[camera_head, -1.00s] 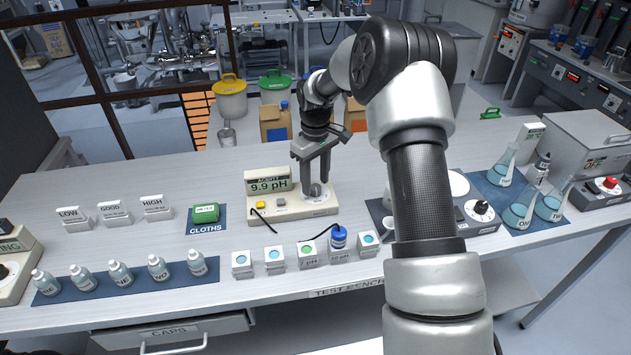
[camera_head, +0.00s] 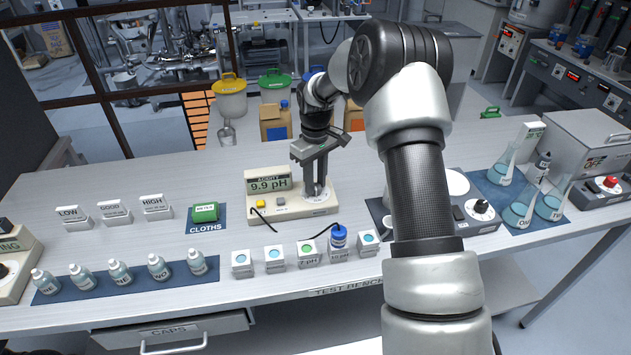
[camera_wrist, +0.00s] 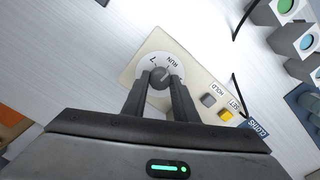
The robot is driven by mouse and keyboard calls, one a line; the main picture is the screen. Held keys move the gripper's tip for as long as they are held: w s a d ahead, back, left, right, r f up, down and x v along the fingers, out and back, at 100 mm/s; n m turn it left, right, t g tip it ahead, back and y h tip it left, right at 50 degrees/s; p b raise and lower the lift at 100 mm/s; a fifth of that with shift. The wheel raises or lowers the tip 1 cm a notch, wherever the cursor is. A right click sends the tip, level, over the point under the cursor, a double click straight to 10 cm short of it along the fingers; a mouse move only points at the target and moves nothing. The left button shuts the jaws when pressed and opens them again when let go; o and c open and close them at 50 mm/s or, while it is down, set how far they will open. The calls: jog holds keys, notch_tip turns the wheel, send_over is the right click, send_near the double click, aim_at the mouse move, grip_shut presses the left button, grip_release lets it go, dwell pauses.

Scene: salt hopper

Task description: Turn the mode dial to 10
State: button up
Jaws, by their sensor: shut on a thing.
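The mode dial is a grey round knob on a white disc (camera_wrist: 148,72) at one end of the beige meter (camera_head: 290,209). In the wrist view the disc shows the marks 7 and RUN; the mark 10 is not visible, and my fingers cover part of the disc. A light line on the knob (camera_wrist: 160,77) seems to point towards RUN, but it is small. My gripper (camera_wrist: 161,79) is shut on the knob, one finger on each side. In the head view my gripper (camera_head: 316,189) reaches down onto the meter's right end. The meter's display (camera_head: 269,185) reads 9.9 pH.
The meter has a yellow button (camera_wrist: 226,116) and a grey HOLD button (camera_wrist: 209,100). A green cloth pack (camera_head: 205,212) lies left. Flasks (camera_head: 515,214) stand right.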

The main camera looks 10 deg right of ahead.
aim_at(315, 186)
jog(key=m+b, duration=0.1)
jog(key=m, duration=0.4)
jog(key=m+b, duration=0.1)
jog(key=m, duration=0.5)
jog(key=shift+w+r, duration=0.1)
jog(key=shift+m, duration=0.3)
dwell(0.4)
jog(key=o, duration=1.1)
jog(key=shift+c, duration=0.2)
notch_tip(315, 186, up, 17)
jog(key=shift+r, duration=0.2)
